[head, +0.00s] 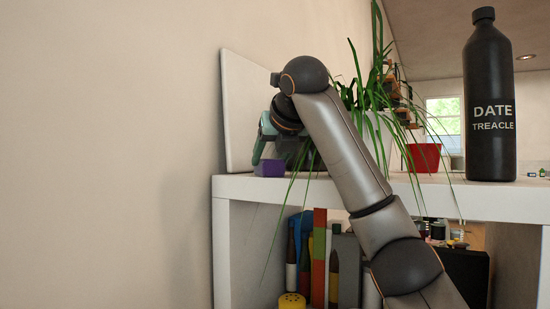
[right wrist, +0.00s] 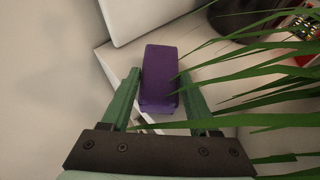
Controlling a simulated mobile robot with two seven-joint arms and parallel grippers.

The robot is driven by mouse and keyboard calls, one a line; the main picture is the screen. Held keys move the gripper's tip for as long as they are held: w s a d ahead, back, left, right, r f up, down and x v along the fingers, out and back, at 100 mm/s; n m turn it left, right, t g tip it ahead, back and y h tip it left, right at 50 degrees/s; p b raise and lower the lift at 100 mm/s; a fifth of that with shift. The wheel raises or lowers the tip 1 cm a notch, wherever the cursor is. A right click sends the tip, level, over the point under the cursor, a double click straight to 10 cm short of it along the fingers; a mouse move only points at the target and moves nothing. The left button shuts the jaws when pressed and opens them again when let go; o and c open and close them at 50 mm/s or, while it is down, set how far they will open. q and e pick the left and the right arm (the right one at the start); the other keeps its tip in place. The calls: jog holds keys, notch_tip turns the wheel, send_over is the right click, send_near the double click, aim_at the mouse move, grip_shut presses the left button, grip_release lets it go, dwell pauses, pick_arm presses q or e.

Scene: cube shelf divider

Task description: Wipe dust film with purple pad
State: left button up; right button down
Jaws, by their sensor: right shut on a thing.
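The purple pad (head: 270,168) is a small block at the left end of the white shelf top (head: 350,192). My right gripper (head: 267,150) reaches over the shelf top and is shut on the pad. In the right wrist view the pad (right wrist: 160,75) sits between the two green fingers of my right gripper (right wrist: 160,100), near the shelf's edge. I cannot tell whether the pad touches the shelf surface. I cannot make out a dust film in either view. My left gripper is not in view.
A white panel (head: 237,110) leans upright at the left end. A leafy plant (head: 372,88) stands close to my right arm, its leaves hanging over the shelf edge. A red pot (head: 424,157) and a black date treacle bottle (head: 489,100) stand farther right.

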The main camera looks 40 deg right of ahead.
jog(key=shift+s+a, duration=0.2)
jog(key=shift+a, duration=0.3)
jog(key=shift+r, duration=0.6)
jog(key=s+a+b, duration=0.1)
jog(key=s+a, duration=0.2)
jog(key=a, duration=0.6)
jog(key=shift+s+b, duration=0.3)
jog(key=shift+s, duration=0.1)
